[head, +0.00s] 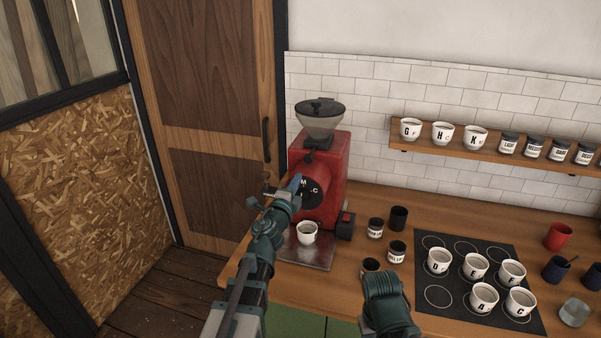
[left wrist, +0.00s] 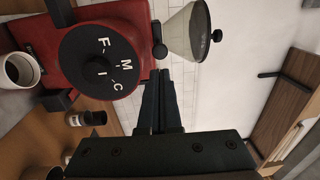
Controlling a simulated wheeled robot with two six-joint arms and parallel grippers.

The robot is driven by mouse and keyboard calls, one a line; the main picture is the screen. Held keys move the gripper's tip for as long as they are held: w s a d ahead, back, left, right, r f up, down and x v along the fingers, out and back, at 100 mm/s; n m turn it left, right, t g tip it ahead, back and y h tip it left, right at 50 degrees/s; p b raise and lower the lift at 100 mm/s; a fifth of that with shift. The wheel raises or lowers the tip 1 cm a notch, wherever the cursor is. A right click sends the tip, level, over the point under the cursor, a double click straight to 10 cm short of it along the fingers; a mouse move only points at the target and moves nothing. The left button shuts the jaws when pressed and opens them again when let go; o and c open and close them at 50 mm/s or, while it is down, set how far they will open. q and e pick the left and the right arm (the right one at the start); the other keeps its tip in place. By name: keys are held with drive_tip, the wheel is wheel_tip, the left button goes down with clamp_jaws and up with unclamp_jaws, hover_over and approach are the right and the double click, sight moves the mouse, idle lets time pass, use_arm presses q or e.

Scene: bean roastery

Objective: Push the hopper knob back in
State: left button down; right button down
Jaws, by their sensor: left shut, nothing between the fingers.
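The red grinder (head: 335,165) stands on the counter with a clear hopper (head: 320,122) on top. The dark hopper knob (head: 309,157) sits just below the hopper's neck. My left gripper (head: 296,181) is in front of the grinder, below the knob, shut and empty. In the left wrist view its closed fingers (left wrist: 161,78) point toward the knob, with no clear contact. Of my right arm only a dark green part shows; its fingers are not visible.
A black lettered dial (left wrist: 103,62) is on the grinder front, close to my left gripper. A white cup (head: 307,232) stands under it. Small jars (head: 375,228) and a black mat (head: 437,298) with several cups lie to the right. A shelf (head: 490,147) is on the wall.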

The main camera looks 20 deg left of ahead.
use_arm(q)
drive_tip(key=s, duration=0.5)
drive_tip(key=shift+a+f, duration=0.1)
drive_tip(key=shift+a, duration=0.1)
drive_tip(key=s+d+f+n+g+y+b, duration=0.1)
drive_tip(key=s+d+f+n+g+y, duration=0.2)
drive_tip(key=s+f+n+g, duration=0.35)
drive_tip(key=s+d+f+n+g+y, duration=0.2)
drive_tip(key=s+f+n+g, duration=0.15)
drive_tip(key=f+n, duration=0.55)
drive_tip(key=s+d+f+g+h, duration=0.1)
drive_tip(key=s+d+f+g, duration=0.3)
drive_tip(key=s, duration=0.4)
drive_tip(key=s+d+f+g+h, duration=0.1)
drive_tip(key=s+d+f+g, duration=0.3)
drive_tip(key=s+d, duration=0.3)
drive_tip(key=shift+s+f+m+g+h, duration=0.35)
drive_tip(key=shift+s+g+h, duration=0.05)
drive_tip(key=shift+s, duration=0.2)
